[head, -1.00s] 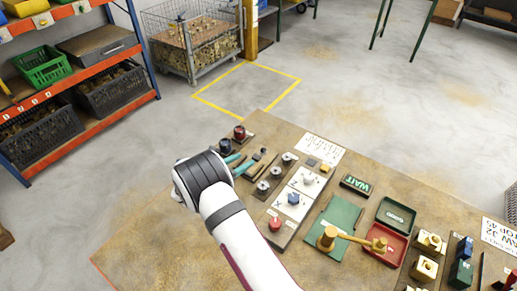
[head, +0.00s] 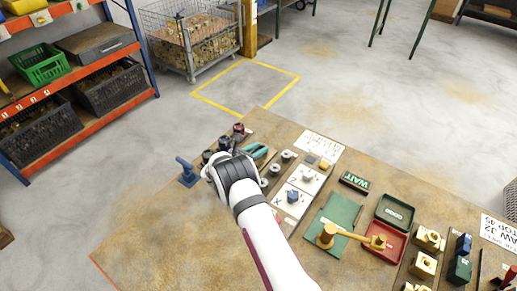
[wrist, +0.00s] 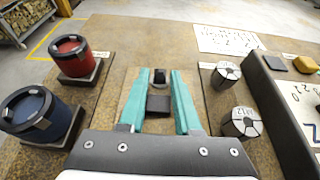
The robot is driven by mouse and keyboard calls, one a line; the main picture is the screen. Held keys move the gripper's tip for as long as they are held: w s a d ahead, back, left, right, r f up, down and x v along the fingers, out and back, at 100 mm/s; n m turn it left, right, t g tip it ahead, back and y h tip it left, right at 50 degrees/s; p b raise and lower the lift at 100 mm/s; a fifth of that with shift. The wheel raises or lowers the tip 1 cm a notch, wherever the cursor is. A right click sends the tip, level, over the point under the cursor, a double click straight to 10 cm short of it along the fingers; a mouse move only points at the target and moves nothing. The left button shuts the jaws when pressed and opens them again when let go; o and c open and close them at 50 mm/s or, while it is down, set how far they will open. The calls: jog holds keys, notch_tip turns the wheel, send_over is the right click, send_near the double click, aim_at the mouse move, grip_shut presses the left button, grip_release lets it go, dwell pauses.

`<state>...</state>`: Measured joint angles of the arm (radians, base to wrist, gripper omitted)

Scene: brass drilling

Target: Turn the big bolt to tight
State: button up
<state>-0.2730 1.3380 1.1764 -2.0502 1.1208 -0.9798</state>
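My gripper (head: 256,153) is over the left part of the bench, with its teal fingers pointing away from my arm. In the wrist view my gripper (wrist: 159,76) is open, with a clear gap between the two fingers. A small dark upright piece (wrist: 159,75) with a paler base shows between the fingertips. A dark block (wrist: 158,104) shows nearer, between the fingers. I cannot tell whether either is the big bolt, or whether a finger touches them. Two round metal pieces with slotted tops, one farther (wrist: 226,74) and one nearer (wrist: 241,122), stand right of the fingers.
A red cylinder (wrist: 72,56) and a blue cylinder (wrist: 38,113) with dark collars stand left of the fingers. A blue upright fixture (head: 187,172) stands at the bench's left edge.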

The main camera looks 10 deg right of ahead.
grip_shut()
jog(key=shift+w+m+g+h, duration=0.25)
jog(key=shift+m+g+h, duration=0.45)
jog(key=shift+m+g, duration=0.15)
jog(key=shift+r, duration=0.1)
jog(key=shift+w+a+r, duration=0.1)
jog(key=shift+w+r, duration=0.05)
jog(key=o, duration=0.5)
grip_release()
